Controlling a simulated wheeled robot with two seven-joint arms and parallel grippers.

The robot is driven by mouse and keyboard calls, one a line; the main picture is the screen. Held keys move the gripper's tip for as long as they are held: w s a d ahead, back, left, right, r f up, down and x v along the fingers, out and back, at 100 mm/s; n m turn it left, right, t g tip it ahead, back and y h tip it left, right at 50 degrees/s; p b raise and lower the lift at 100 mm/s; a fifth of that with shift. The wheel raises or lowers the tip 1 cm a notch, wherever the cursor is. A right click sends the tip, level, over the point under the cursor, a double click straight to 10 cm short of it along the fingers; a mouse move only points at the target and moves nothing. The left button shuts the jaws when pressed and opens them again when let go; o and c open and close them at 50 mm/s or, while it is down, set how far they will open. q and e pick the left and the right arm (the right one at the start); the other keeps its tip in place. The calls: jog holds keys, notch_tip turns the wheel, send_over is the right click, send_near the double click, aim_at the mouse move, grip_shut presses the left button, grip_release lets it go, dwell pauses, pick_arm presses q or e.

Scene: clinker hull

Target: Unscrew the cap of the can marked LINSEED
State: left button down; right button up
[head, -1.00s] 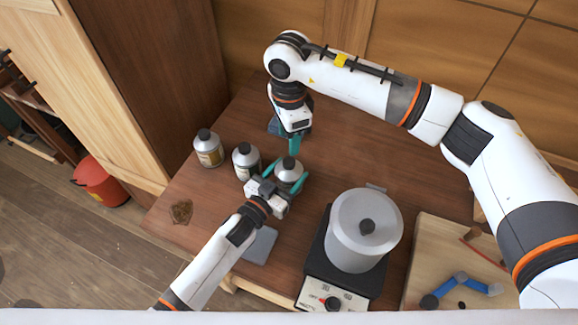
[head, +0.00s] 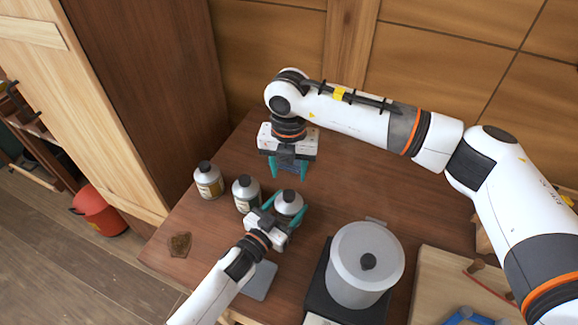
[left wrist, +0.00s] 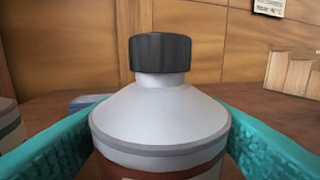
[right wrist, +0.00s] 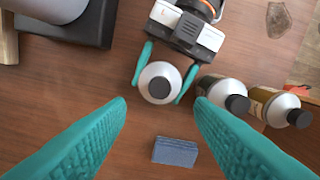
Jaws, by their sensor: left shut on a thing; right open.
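Three silver cans with black caps stand in a row on the brown table. My left gripper (head: 284,213) is shut around the body of the right-hand can (head: 289,202), whose black cap (left wrist: 160,53) is on its neck in the left wrist view. The other two are the middle can (head: 246,194) and the left can (head: 208,181). The word LINSEED cannot be read on any can. My right gripper (head: 288,172) is open and empty behind the held can. In the right wrist view, the held can (right wrist: 160,82) shows from above, beyond the open fingers.
A blue-grey block (right wrist: 175,152) lies on the table near my right gripper. A grey pot (head: 364,262) stands on a dark hotplate at the right. A brown patch (head: 180,245) lies at the table's left. A red bucket (head: 98,210) is on the floor.

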aim_at(289, 194)
jog(key=m, duration=0.6)
jog(key=shift+m, duration=0.4)
jog(key=shift+f, duration=4)
